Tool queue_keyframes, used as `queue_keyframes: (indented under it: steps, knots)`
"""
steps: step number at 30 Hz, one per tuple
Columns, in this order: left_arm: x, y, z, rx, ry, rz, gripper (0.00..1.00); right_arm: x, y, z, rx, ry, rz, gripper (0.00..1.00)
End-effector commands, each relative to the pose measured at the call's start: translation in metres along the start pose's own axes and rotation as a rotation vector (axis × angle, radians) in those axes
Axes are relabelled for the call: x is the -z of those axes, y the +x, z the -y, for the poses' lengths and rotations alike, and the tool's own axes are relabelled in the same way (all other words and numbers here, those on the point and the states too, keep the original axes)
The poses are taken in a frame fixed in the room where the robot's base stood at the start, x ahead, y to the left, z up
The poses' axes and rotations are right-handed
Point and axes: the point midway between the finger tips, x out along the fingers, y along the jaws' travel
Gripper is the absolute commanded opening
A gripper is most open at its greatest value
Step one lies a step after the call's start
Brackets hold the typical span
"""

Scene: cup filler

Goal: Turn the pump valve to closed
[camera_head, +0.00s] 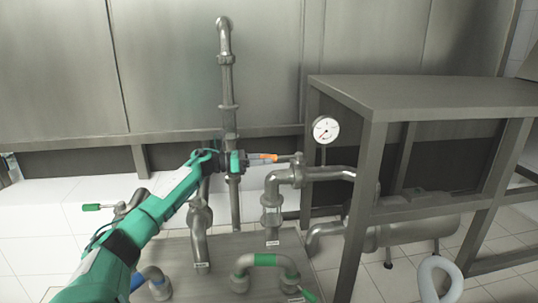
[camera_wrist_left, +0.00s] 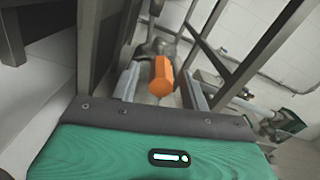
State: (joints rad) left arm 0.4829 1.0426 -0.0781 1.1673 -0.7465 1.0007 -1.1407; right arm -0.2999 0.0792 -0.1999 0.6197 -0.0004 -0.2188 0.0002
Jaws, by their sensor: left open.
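An orange valve handle (camera_head: 264,156) sticks out to the left from the pipework in the middle of the head view. In the left wrist view the orange handle (camera_wrist_left: 161,72) points toward the camera. My left gripper (camera_head: 277,158) reaches it from the left in the head view. In the wrist view the gripper (camera_wrist_left: 161,82) is open, with one finger on each side of the handle and a visible gap on both sides. A second valve with a green handle (camera_head: 92,207) is at the left. The labels are too small to read, so I cannot tell which is the pump valve.
A grey metal frame table (camera_head: 425,95) stands at the right, with a horizontal tank (camera_head: 415,232) beneath it. A round gauge (camera_head: 325,129) is beside its leg. A vertical pipe (camera_head: 227,90) rises behind my gripper. A green-banded pipe (camera_head: 265,260) is at the front.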

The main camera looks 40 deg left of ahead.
Motion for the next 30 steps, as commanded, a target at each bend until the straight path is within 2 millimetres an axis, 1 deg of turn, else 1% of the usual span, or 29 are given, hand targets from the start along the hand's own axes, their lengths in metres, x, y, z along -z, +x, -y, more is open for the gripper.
queue_keyframes:
  steps: [1,6,16,20,21,23,30]
  knots:
    - [-0.003,0.007,0.001,0.001,-0.001,0.001,0.46,0.001,-0.005,0.0,0.0,0.0,0.0,0.0]
    - [-0.001,0.02,0.0,0.001,-0.001,0.0,0.46,0.001,-0.009,0.0,0.001,0.0,0.0,0.0]
    - [0.001,0.022,0.0,0.0,0.0,-0.001,0.46,0.001,-0.009,0.0,0.001,0.0,0.001,0.0]
    - [0.001,0.022,0.0,0.0,0.0,-0.001,0.2,0.001,-0.009,0.0,0.001,0.0,0.001,0.0]
    - [0.001,0.022,0.0,0.0,0.0,-0.001,0.13,0.001,-0.009,0.0,0.001,0.0,0.001,0.0]
    - [0.001,0.022,0.0,0.0,0.0,-0.001,0.01,0.001,-0.009,0.0,0.001,0.0,0.001,0.0]
    - [0.0,0.025,0.001,0.0,0.0,0.0,0.0,0.001,-0.009,0.0,0.0,0.0,0.001,0.0]
